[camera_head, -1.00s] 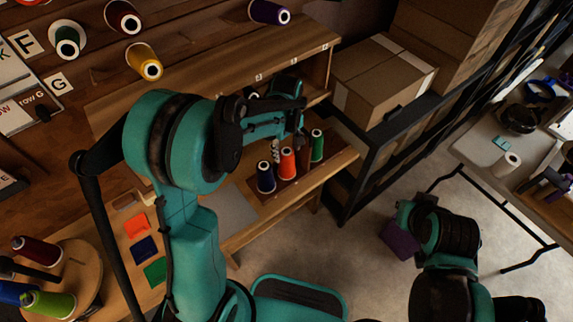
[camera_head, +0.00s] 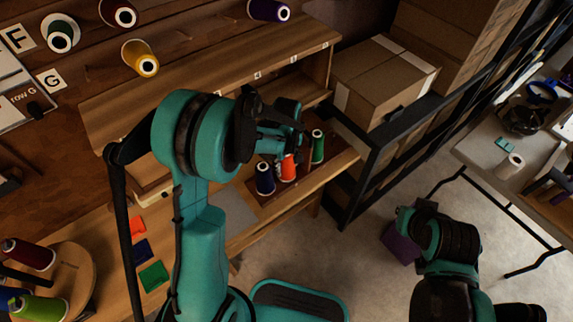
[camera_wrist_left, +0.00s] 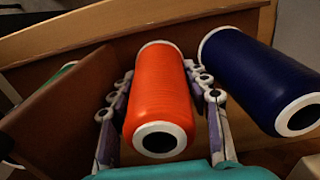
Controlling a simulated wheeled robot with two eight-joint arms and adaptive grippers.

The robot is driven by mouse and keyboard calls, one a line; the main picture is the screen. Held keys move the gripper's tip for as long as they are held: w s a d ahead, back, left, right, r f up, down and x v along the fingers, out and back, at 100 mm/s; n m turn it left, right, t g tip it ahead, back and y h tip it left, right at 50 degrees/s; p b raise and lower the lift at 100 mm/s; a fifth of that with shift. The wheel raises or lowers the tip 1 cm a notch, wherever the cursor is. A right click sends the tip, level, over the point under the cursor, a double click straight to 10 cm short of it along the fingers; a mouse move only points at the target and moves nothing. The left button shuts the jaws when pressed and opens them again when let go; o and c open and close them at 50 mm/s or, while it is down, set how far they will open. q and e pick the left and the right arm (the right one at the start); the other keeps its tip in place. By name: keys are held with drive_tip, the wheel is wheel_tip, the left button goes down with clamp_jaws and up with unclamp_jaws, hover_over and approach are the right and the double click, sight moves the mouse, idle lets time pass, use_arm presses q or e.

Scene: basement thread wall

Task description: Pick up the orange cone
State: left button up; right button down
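The orange cone (camera_head: 287,170) stands upright on the wooden shelf, partly hidden by my left gripper in the head view. In the left wrist view the orange cone (camera_wrist_left: 158,95) lies between the two fingers of my left gripper (camera_wrist_left: 160,78), one finger on each side. The fingers are spread and their tips are close to its sides; I cannot tell whether they touch. In the head view my left gripper (camera_head: 283,150) is over the cone from behind. My right arm is at the lower right; its fingers do not show.
A dark blue cone (camera_head: 265,180) stands close beside the orange one, and it is large in the left wrist view (camera_wrist_left: 262,80). A green cone (camera_head: 318,148) stands on the other side, beyond a brown divider (camera_wrist_left: 65,115). A cardboard box (camera_head: 385,75) is behind.

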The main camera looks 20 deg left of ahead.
use_arm(q)
drive_tip(key=c, duration=0.6)
wheel_tip(320, 180, up, 18)
drive_tip(key=p, duration=0.5)
